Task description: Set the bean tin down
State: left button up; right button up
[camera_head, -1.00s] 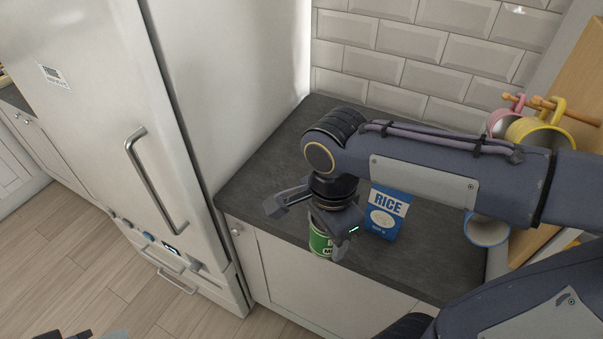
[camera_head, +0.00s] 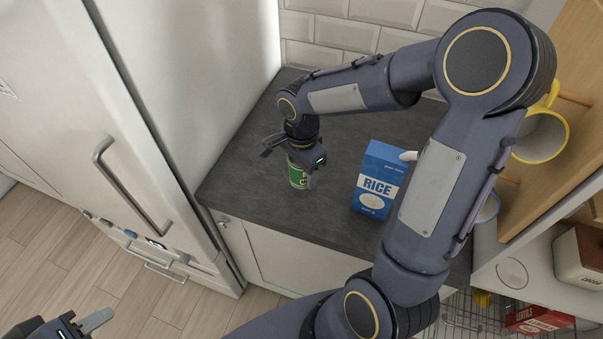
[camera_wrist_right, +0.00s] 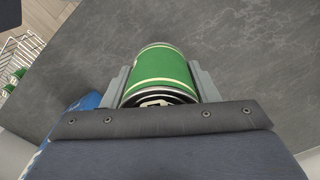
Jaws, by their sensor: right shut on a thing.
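The bean tin (camera_head: 297,175) is green with a pale bottom band and is upright in the head view, over the left part of the slate worktop (camera_head: 240,165). My right gripper (camera_head: 296,158) is shut on it from above. In the right wrist view the tin (camera_wrist_right: 163,72) sits between the two grey fingers (camera_wrist_right: 163,85). Whether its base touches the worktop I cannot tell. My left gripper (camera_head: 85,325) is at the bottom left corner, away from the worktop, only partly in view; its opening is unclear.
A blue rice box (camera_head: 378,180) stands on the worktop to the right of the tin. A fridge (camera_head: 150,110) borders the worktop on the left. A yellow-rimmed mug (camera_head: 540,135) hangs at the right.

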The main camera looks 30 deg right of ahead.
aim_at(302, 178)
jog(key=shift+w+d+f, duration=0.25)
jog(key=shift+w+f, duration=0.15)
jog(key=shift+f, duration=1.75)
jog(key=shift+f, duration=0.15)
jog(key=o, duration=1.2)
